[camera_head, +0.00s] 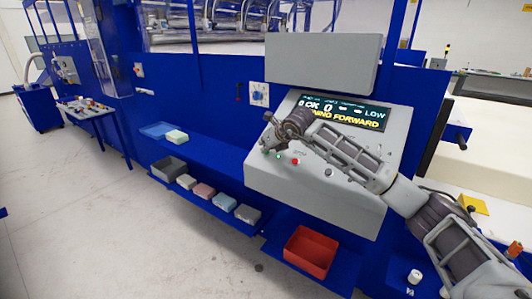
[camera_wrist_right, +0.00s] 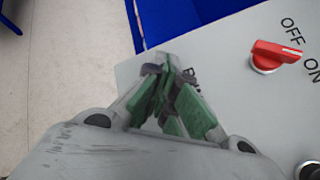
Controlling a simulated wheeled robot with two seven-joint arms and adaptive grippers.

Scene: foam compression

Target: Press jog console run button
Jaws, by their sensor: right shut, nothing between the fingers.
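The grey jog console (camera_head: 260,174) has a sloped front and a display (camera_head: 345,112) whose visible text includes "OK 0", "LOW" and "NING FORWARD". My right arm lies across it and hides part of the display. My right gripper (camera_head: 266,147) is shut and empty at the console's left side. In the right wrist view the shut fingers (camera_wrist_right: 168,62) have green pads, with their tips over the console panel beside a partly hidden label. The run button cannot be made out there; the fingers may cover it. Whether the tips touch the panel cannot be told. My left gripper is out of view.
A red OFF/ON switch (camera_wrist_right: 272,56) sits right of the fingers in the wrist view. A dark knob (camera_head: 328,172) is farther right on the console. A red bin (camera_head: 308,252) stands below. Several foam blocks lie on a blue shelf (camera_head: 222,203) to the left.

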